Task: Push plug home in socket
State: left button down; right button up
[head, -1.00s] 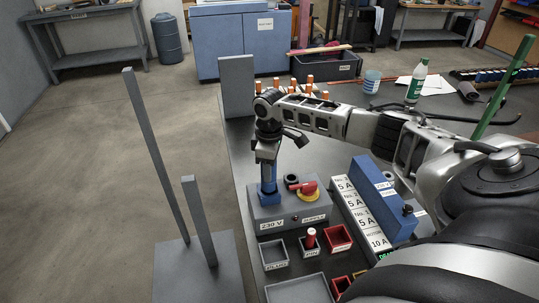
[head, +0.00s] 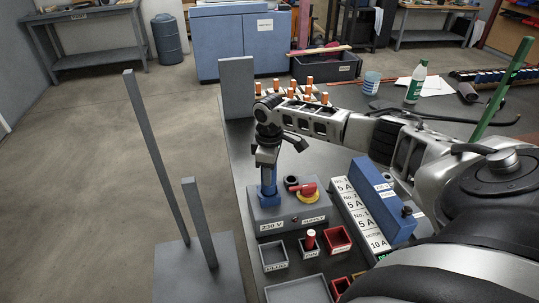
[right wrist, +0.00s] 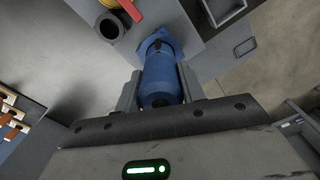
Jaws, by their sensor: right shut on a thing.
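A blue plug (right wrist: 160,88) is between the jaws of my right gripper (right wrist: 158,92) in the right wrist view. In the head view, my right gripper (head: 267,168) points down over the grey supply box (head: 290,215). The blue socket (right wrist: 158,44) is on that box, and the plug's front end meets it, in line with it. The blue of plug and socket (head: 268,190) merges in the head view, so I cannot tell how deep the plug sits. My left gripper is not in view.
A red switch on a yellow ring (head: 307,190) and a dark round fitting (head: 291,181) stand right of the socket. Small trays (head: 273,256) lie in front. A blue block (head: 383,195) stands on the right. Orange-topped items (head: 308,85) stand behind the arm.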

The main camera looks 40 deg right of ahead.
jog(key=shift+f+b, duration=0.75)
jog(key=shift+f, duration=0.95)
jog(key=o, duration=1.2)
notch_tip(320, 180, up, 16)
jog(key=shift+r, duration=0.1)
